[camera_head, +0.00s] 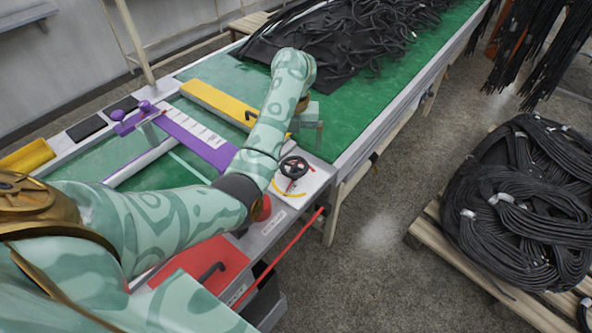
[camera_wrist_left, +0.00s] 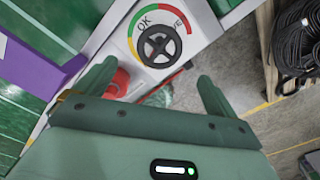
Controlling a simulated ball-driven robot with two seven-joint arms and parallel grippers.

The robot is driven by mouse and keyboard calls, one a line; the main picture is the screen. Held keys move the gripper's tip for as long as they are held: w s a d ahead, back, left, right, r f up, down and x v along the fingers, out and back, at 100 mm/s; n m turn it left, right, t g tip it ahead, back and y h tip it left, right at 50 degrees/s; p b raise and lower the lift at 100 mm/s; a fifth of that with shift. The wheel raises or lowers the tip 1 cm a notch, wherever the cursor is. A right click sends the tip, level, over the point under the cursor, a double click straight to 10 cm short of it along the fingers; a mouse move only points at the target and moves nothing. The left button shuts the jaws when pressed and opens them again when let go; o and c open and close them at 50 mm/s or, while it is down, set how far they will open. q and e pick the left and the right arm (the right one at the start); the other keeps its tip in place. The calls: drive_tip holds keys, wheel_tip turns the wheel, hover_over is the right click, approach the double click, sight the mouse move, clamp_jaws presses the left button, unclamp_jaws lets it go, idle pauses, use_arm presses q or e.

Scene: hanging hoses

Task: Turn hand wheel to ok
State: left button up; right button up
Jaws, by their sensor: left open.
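The black hand wheel (camera_head: 293,168) is mounted on a white panel at the conveyor's near right corner. In the left wrist view the hand wheel (camera_wrist_left: 158,45) has a dial (camera_wrist_left: 143,24) behind it, with green, yellow and red arcs and the letters "OK" at its upper left. In the head view a red pointer shows just below the wheel; its exact reading is unclear. My left gripper (camera_head: 308,128) is open and empty, above and beyond the wheel. In the wrist view its fingers (camera_wrist_left: 156,75) are spread below the wheel, apart from it. My right gripper is in neither view.
A red round knob (camera_wrist_left: 118,84) is close to the wheel. A yellow bar (camera_head: 215,102) and a purple ruled bar (camera_head: 200,138) lie across the green conveyor (camera_head: 345,117). Black hoses (camera_head: 350,35) lie at its far end. Coiled hoses (camera_head: 520,200) rest on a pallet at right.

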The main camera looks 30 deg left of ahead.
sight(294, 165)
use_arm(q)
wheel_tip(294, 165, down, 11)
drive_tip(key=b, duration=0.5)
drive_tip(key=shift+r, duration=0.2)
drive_tip(key=shift+w+f+b, duration=0.1)
drive_tip(key=shift+f+b, duration=0.25)
drive_tip(key=shift+f, duration=0.2)
drive_tip(key=c, duration=1)
